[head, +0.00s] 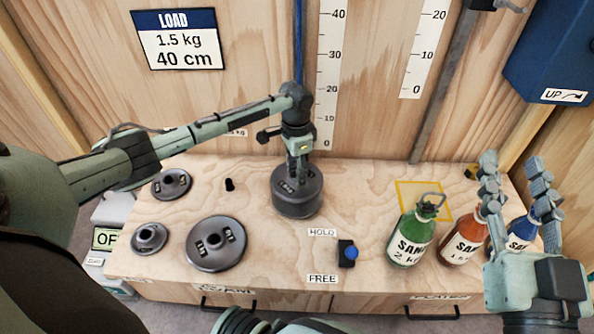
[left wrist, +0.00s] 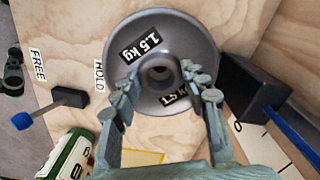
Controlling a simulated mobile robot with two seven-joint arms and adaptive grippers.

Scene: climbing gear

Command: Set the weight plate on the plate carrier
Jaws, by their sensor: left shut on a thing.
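The dark grey weight plate (head: 297,196), marked 1.5 kg in the left wrist view (left wrist: 193,48), is at the middle back of the bench. My left gripper (head: 297,170) is above it, shut on its hub from the top. In the left wrist view my left fingers (left wrist: 165,88) stand on either side of the centre hole. The plate looks level. I cannot tell whether it touches something below. The plate carrier is not clearly visible; whatever lies under the plate is hidden. My right gripper (head: 514,164) is open and empty above the bottles at the right.
Other dark plates lie at left: back (head: 172,184), front (head: 149,238) and large (head: 216,245). A blue-knobbed lever (head: 348,253) stands between HOLD and FREE. Green (head: 411,240), red (head: 463,240) and blue (head: 522,235) sand bottles stand right. A black block (left wrist: 250,88) adjoins the plate.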

